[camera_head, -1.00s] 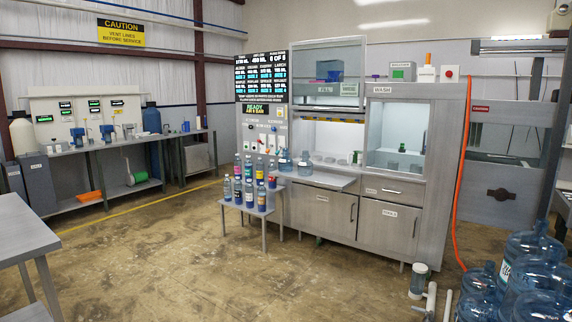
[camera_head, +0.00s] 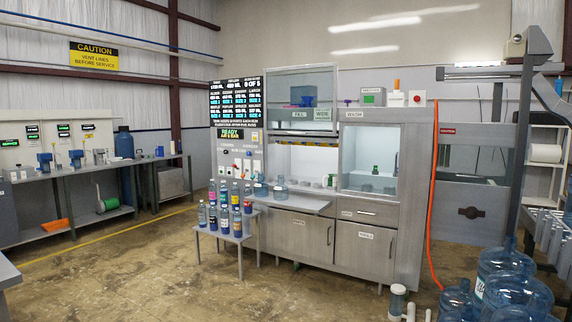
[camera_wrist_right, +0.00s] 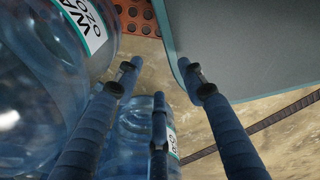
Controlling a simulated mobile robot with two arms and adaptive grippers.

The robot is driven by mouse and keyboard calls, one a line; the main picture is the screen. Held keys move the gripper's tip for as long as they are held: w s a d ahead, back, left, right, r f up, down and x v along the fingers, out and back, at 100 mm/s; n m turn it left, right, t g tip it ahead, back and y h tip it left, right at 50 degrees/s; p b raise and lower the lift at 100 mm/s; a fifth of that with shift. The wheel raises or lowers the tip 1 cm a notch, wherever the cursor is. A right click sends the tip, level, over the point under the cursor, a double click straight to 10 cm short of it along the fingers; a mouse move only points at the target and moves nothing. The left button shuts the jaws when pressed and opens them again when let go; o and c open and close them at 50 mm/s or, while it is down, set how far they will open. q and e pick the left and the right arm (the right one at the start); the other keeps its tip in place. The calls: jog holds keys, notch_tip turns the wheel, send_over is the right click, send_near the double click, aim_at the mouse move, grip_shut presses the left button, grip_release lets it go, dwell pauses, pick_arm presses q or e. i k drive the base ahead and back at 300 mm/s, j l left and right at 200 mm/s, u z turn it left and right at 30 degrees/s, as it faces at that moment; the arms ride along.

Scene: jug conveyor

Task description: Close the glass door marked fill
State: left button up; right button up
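The glass door marked fill (camera_head: 301,88) is raised at the upper left of the steel machine in the head view, with its FILL label (camera_head: 299,114) on the bottom rail. The bay below it (camera_head: 300,158) is open, and a blue jug (camera_head: 281,189) stands there on the ledge. My right gripper (camera_wrist_right: 158,72) shows in the right wrist view with its fingers apart and nothing between the tips. It is among large water jugs (camera_wrist_right: 55,75), far from the door. Neither gripper shows in the head view.
A small table with several bottles (camera_head: 225,218) stands before the machine's left end. The wash window (camera_head: 371,150) is right of the fill bay. Large jugs (camera_head: 505,280) and an orange hose (camera_head: 433,190) are at the right. The concrete floor (camera_head: 150,265) at centre left is free.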

aim_at(335, 64)
jog(key=i+j+u, duration=0.1)
jog(key=i, duration=4.25)
